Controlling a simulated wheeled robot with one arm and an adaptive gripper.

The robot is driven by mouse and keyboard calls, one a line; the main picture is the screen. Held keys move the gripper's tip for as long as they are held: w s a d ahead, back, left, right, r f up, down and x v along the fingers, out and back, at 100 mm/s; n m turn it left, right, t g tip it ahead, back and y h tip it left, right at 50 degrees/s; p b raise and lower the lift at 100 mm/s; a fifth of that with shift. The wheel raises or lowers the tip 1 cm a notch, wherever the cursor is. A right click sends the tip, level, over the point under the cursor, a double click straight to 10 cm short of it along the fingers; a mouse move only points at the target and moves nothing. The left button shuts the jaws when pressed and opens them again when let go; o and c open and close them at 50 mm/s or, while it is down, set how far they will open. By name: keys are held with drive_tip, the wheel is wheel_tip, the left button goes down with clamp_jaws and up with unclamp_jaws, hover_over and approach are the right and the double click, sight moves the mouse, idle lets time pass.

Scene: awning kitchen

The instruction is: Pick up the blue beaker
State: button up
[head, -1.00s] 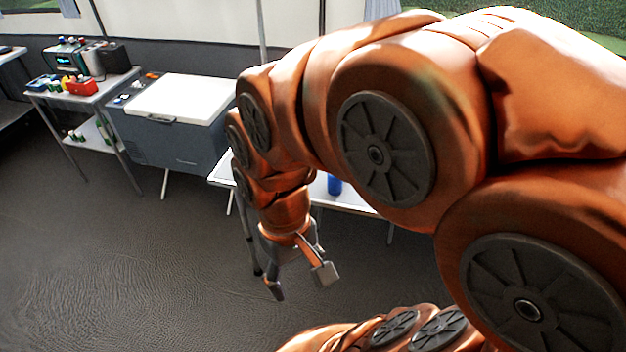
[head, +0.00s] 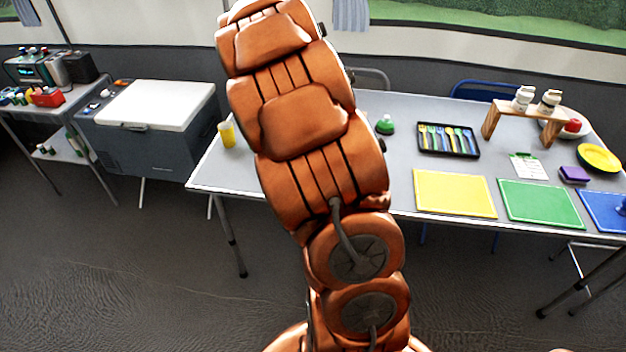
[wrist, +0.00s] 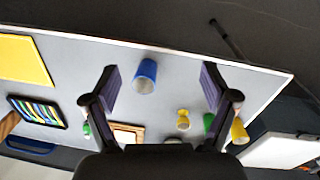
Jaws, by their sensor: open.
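The blue beaker (wrist: 146,76) stands on the grey table in the wrist view, near the table edge that runs across the top of that picture. My gripper (wrist: 161,86) is open and empty. Its two fingers frame the beaker in that view, with the beaker nearer the left finger; the beaker seems to lie beyond the fingertips, not touching them. In the head view my arm hides both the beaker and my gripper.
The table (head: 400,205) bears a yellow cup (head: 227,134), a green flask (head: 385,125), a cutlery tray (head: 448,140) and a yellow mat (head: 455,193). The wrist view shows a small yellow cup (wrist: 183,119) and wooden frame (wrist: 128,133). A cooler (head: 150,125) stands left.

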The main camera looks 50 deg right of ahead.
drive_tip(key=shift+w+d+f+m+t+p, duration=0.1)
drive_tip(key=shift+w+d+f+m+p, duration=0.5)
drive_tip(key=shift+d+f, duration=1.8)
drive_tip(key=shift+w+d+f+m+t+p, duration=0.15)
drive_tip(key=shift+w+d+f+p, duration=0.75)
drive_tip(key=shift+d+f, duration=1.4)
drive_tip(key=shift+w+d+f+m+t+p, duration=0.1)
drive_tip(key=shift+w+d+f+m+p, duration=0.35)
drive_tip(key=shift+w+d+f, duration=1.8)
drive_tip(key=shift+s+a+f, duration=0.2)
drive_tip(key=shift+s+f, duration=0.2)
drive_tip(key=shift+f, duration=0.3)
drive_tip(key=shift+s+a+f, duration=0.15)
drive_tip(key=shift+s+f, duration=0.2)
drive_tip(key=shift+f, duration=0.3)
drive_tip(key=shift+s+a+f, duration=0.2)
drive_tip(key=shift+s+f, duration=0.2)
drive_tip(key=shift+f, duration=0.3)
drive_tip(key=shift+c, duration=0.2)
drive_tip(key=c, duration=1.3)
drive_tip(key=shift+r, duration=0.1)
